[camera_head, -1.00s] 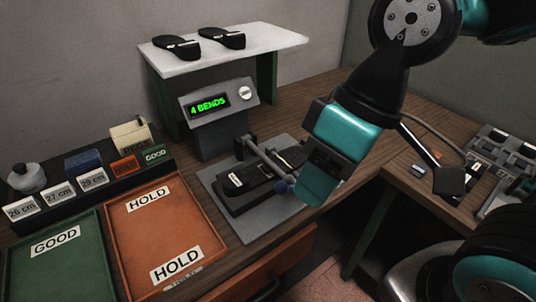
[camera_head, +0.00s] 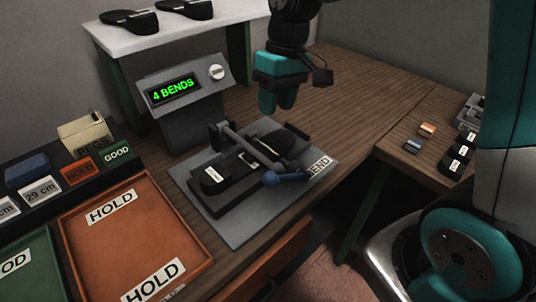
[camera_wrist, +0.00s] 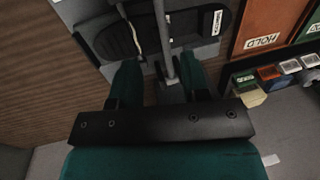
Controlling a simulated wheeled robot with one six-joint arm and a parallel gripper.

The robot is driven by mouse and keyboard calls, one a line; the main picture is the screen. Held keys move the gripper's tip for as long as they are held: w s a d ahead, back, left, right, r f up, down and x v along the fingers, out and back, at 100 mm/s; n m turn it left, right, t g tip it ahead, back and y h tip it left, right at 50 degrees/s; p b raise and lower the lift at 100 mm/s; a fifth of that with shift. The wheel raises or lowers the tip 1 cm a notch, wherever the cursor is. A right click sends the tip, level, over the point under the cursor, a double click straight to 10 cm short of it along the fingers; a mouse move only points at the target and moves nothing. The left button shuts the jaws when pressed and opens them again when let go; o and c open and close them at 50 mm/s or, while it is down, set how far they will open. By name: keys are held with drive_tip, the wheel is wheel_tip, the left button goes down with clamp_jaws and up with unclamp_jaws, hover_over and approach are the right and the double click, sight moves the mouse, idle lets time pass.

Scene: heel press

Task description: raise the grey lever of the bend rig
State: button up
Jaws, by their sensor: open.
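The bend rig's grey plate (camera_head: 232,232) lies on the bench, with a black shoe sole (camera_head: 225,173) clamped on it. The grey lever (camera_head: 243,146) is a rod slanting low across the sole, ending in a blue knob (camera_head: 287,179) at the front. My gripper (camera_head: 278,103) is open and empty, pointing down above the bench behind the rig, apart from the lever. In the wrist view, my fingers (camera_wrist: 157,75) are spread, with a grey rod (camera_wrist: 162,35) beyond them and the sole (camera_wrist: 188,25) past it.
A display (camera_head: 174,90) reading "4 BENDS" stands behind the rig at left. A white shelf (camera_head: 165,33) with soles is at the back. An orange HOLD tray (camera_head: 120,240) and a green tray (camera_head: 22,285) lie at left. Bench right of the rig is clear.

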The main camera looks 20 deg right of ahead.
sight(251, 150)
drive_tip(key=f, duration=0.4)
drive_tip(key=a+f, duration=0.1)
drive_tip(key=f, duration=0.3)
drive_tip(key=s+a+f, duration=0.1)
drive_tip(key=f, duration=0.3)
drive_tip(key=shift+a+f, duration=0.2)
drive_tip(key=shift+f, duration=0.2)
drive_tip(key=shift+p, duration=0.3)
clamp_jaws()
